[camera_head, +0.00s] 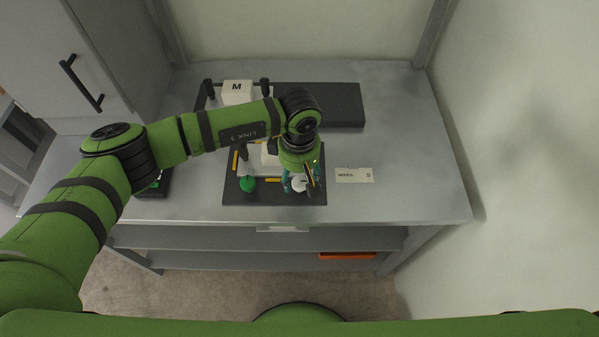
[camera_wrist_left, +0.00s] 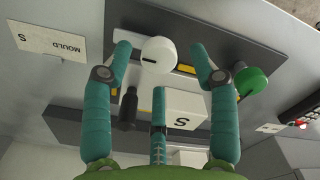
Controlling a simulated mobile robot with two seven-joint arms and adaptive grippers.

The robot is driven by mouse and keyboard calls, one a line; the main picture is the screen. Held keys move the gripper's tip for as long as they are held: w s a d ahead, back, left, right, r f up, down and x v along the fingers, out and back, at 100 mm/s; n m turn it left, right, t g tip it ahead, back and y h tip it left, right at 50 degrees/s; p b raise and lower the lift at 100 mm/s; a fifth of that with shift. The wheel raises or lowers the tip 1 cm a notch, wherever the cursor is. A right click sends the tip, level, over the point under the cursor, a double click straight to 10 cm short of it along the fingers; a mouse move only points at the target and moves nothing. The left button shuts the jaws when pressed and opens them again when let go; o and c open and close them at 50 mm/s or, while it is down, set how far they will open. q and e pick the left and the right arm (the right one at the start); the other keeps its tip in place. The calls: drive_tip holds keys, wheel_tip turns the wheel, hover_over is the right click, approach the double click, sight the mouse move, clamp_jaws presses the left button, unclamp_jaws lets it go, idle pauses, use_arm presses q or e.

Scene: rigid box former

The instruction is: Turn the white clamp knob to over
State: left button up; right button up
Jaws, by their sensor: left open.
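The white clamp knob (camera_head: 299,185) is at the front right of a dark fixture plate (camera_head: 265,198). In the left wrist view, the white knob (camera_wrist_left: 158,58) is round, with a short black mark on its face. My left gripper (camera_head: 298,181) is above the knob. In the left wrist view its teal fingers (camera_wrist_left: 160,48) are open, one on each side of the knob, with gaps visible between. A green knob (camera_head: 247,184) stands at the fixture's front left; it also shows in the left wrist view (camera_wrist_left: 252,81). My right gripper is not in view.
A white block marked S (camera_wrist_left: 184,108) sits on the fixture beside a black handle (camera_wrist_left: 128,104). A white block marked M (camera_head: 237,90) is at the back. A card (camera_head: 354,175) lies right of the fixture. The table's right side is clear.

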use_arm(q)
drive_tip(key=shift+f, duration=0.75)
drive_tip(key=c, duration=1.1)
drive_tip(key=shift+c, duration=0.2)
